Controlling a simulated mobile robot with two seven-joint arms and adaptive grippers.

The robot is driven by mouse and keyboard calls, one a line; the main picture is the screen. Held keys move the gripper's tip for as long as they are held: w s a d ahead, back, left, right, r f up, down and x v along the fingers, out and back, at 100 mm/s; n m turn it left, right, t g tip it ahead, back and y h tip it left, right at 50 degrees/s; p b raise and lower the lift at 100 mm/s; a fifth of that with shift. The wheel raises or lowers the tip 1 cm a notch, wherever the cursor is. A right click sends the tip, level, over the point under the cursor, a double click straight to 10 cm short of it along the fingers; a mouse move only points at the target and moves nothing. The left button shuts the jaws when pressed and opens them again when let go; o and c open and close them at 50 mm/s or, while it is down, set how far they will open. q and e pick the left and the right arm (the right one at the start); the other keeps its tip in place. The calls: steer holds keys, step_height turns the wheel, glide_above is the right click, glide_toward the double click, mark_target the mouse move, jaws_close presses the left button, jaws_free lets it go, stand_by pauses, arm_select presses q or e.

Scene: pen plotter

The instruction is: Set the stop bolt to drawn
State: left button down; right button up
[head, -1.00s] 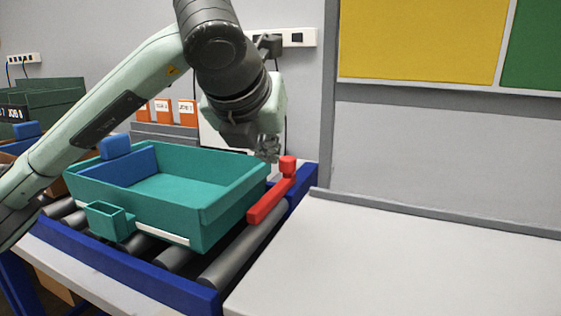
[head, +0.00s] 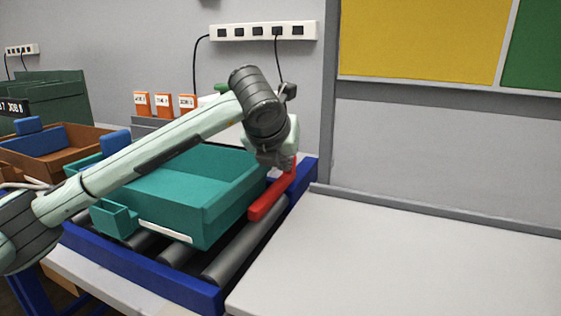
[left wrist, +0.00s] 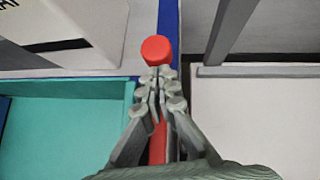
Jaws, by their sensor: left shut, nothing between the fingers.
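The stop bolt is a red bar (head: 268,203) lying along the right side of the teal tote on the roller conveyor. Its far end carries a round red knob (left wrist: 156,50), seen in the left wrist view; in the head view my gripper covers it. My left gripper (head: 285,165) is over the bar's far end. In the left wrist view its fingers (left wrist: 159,85) are closed together just short of the knob, above the bar. I cannot tell whether they touch the bolt. My right gripper is out of view.
The teal tote (head: 225,207) with a small front pocket sits on the rollers (head: 232,258) inside a blue frame (head: 165,278). A brown tote (head: 60,158) stands at the left. A bare pale table (head: 420,265) is at the right. A power strip (head: 263,31) hangs on the wall.

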arm_select(q)
steer(key=shift+w, duration=0.2)
steer(key=w+d, duration=0.1)
steer(key=w, duration=0.1)
steer(key=w+d+b, duration=0.1)
steer(key=w, duration=0.1)
steer(key=w+d+b, duration=0.1)
steer(key=w, duration=0.1)
steer(key=shift+w, duration=0.3)
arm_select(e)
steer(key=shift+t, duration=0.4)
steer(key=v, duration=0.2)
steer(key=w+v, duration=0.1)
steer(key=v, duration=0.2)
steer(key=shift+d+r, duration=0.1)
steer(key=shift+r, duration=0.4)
arm_select(q)
steer(key=shift+a+b, duration=0.1)
steer(key=shift+b, duration=0.2)
